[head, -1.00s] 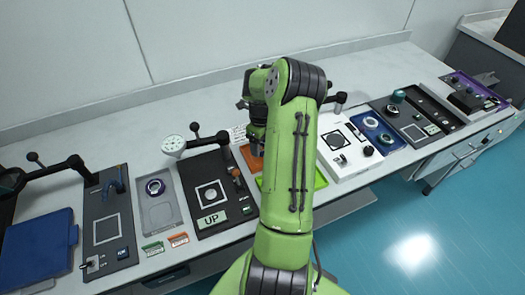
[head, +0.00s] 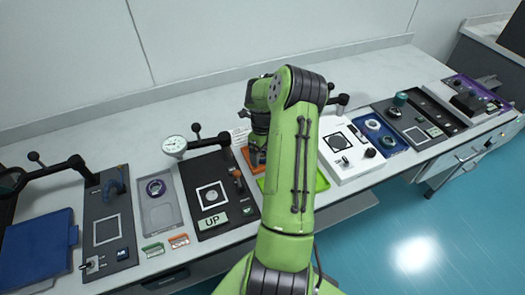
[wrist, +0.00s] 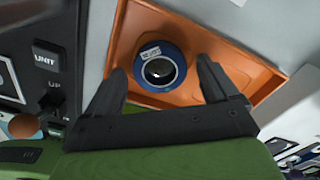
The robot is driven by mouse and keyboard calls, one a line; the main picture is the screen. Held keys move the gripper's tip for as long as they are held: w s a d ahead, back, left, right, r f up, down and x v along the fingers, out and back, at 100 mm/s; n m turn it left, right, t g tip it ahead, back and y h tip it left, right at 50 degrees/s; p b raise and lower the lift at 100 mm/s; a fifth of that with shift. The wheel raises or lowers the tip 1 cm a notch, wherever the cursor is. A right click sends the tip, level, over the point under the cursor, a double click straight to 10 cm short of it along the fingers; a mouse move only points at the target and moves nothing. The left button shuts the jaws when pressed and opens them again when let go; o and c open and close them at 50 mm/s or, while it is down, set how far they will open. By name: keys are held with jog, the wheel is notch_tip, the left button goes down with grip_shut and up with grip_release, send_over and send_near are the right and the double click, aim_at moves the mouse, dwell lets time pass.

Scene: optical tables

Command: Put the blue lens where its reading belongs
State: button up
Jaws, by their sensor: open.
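The blue lens (wrist: 160,68) is a blue ring with a dark centre and a small white label, too small to read. It lies in a shallow orange tray (wrist: 240,68). My gripper (wrist: 160,75) is open over the tray, its two fingers on either side of the lens; I cannot tell whether they touch it. In the head view my gripper (head: 258,158) is at the orange tray (head: 245,155), and the lens is hidden behind my arm.
A lime tray (head: 322,180) is partly behind my arm. A grey tray (head: 170,215) holds a dark ring. Another square-marked board (head: 100,205) and a blue case (head: 38,250) are at left. A white unit (head: 335,120) and blue tray (head: 400,145) with rings are at right.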

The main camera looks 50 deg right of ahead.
aim_at(263, 154)
notch_tip(263, 154, up, 12)
jog(key=p, duration=0.2)
jog(key=w+a+r+n+t+h, duration=0.1)
jog(key=w+a+r+n+h, duration=0.1)
jog(key=a+r+n, duration=1.25)
jog(key=s+a+n+t+y, duration=0.1)
jog(key=s+a+n+t, duration=0.1)
jog(key=s+a+n, duration=0.5)
jog(key=s+a+r+n+t+y, duration=0.1)
jog(key=s+a+n+t, duration=0.1)
jog(key=s+a+n, duration=0.5)
jog(key=a+n, duration=0.6)
jog(key=n, duration=0.1)
jog(key=shift+a+t, duration=0.15)
jog(key=shift+t, duration=0.15)
jog(key=shift+s+r, duration=0.15)
jog(key=shift+r, duration=0.25)
